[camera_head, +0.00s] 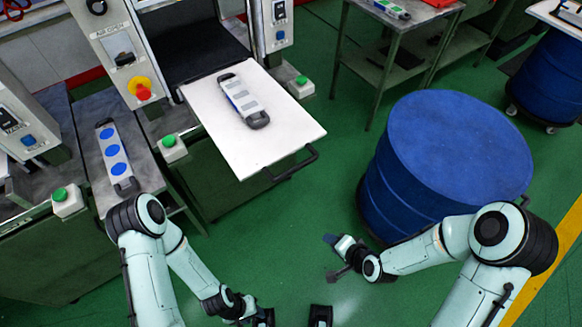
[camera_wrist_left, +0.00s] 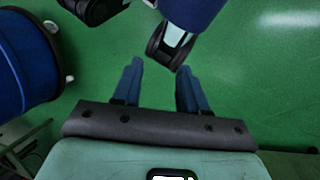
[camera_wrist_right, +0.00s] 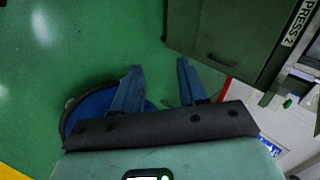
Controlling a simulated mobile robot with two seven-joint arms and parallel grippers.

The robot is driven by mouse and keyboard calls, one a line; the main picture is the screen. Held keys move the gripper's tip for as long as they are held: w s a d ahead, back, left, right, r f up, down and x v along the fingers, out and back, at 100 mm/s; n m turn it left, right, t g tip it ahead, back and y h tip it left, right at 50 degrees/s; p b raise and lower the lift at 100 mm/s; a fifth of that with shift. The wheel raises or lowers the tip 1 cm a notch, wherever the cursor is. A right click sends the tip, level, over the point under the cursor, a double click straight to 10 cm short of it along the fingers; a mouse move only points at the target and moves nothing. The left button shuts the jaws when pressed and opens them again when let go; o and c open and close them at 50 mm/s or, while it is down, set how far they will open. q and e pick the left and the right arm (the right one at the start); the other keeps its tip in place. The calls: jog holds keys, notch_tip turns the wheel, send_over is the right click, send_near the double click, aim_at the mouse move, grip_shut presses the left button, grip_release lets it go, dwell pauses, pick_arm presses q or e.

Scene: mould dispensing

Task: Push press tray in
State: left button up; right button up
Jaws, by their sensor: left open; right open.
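The press tray (camera_head: 265,140) is a white plate pulled out of the open press, with a black handle (camera_head: 290,163) on its front edge. A grey mould (camera_head: 243,100) with blue and white faces lies on it. My left gripper (camera_head: 262,316) is at the bottom edge of the head view, well below the tray and partly cut off. Its fingers are apart and empty over green floor in the left wrist view (camera_wrist_left: 160,66). My right gripper (camera_head: 332,257) is open and empty, between the tray and the blue drum. Its parted fingers show in the right wrist view (camera_wrist_right: 160,66).
A large blue drum (camera_head: 450,150) stands right of the tray. A second tray (camera_head: 90,110) with a blue-dotted mould (camera_head: 115,155) is at left. Green buttons (camera_head: 172,148) and a red emergency knob (camera_head: 143,90) flank the press. Green floor is clear before the tray.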

jog(key=w+a+r+m+t+y+b, duration=0.1)
jog(key=w+a+r+t+y+b, duration=0.15)
jog(key=r, duration=0.85)
jog(key=w+a+r+m+t+y+b, duration=0.1)
jog(key=w+a+r+t+y+b, duration=0.2)
jog(key=r, duration=0.7)
jog(key=w+a+f+h, duration=0.1)
jog(key=w+a+f, duration=0.1)
jog(key=w+a, duration=0.5)
jog(key=w, duration=0.3)
jog(key=shift+w+f+t, duration=0.15)
jog(key=shift+f+t, duration=0.05)
jog(key=shift+t, duration=0.15)
jog(key=shift+a, duration=0.1)
jog(key=shift+f+b, duration=0.1)
jog(key=shift+b, duration=0.2)
grip_shut()
